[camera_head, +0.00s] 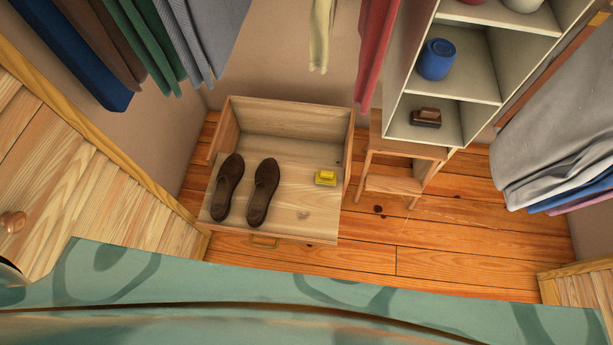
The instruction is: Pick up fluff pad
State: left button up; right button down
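A small yellow pad-like block (326,178) lies in the right part of an open wooden drawer (290,217), apart from the shoes. A small brown block-like item (426,117) with a dark lower part rests on a low shelf of the white unit. I cannot tell for certain which of these two is the fluff pad. Neither of my grippers is in view, and nothing touches either item.
Two brown shoes (263,192) lie in the drawer's left half. A wooden step stool (393,185) stands right of it. The shelf unit (471,93) holds a blue cup (436,60). Clothes hang above, and a grey cloth (560,140) hangs at right. Some plank floor (450,235) is clear.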

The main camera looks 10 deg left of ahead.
aim_at(323, 178)
jog(key=i+l+z, duration=0.2)
jog(key=z, duration=0.3)
jog(key=i+l+z, duration=0.2)
jog(key=z, duration=0.25)
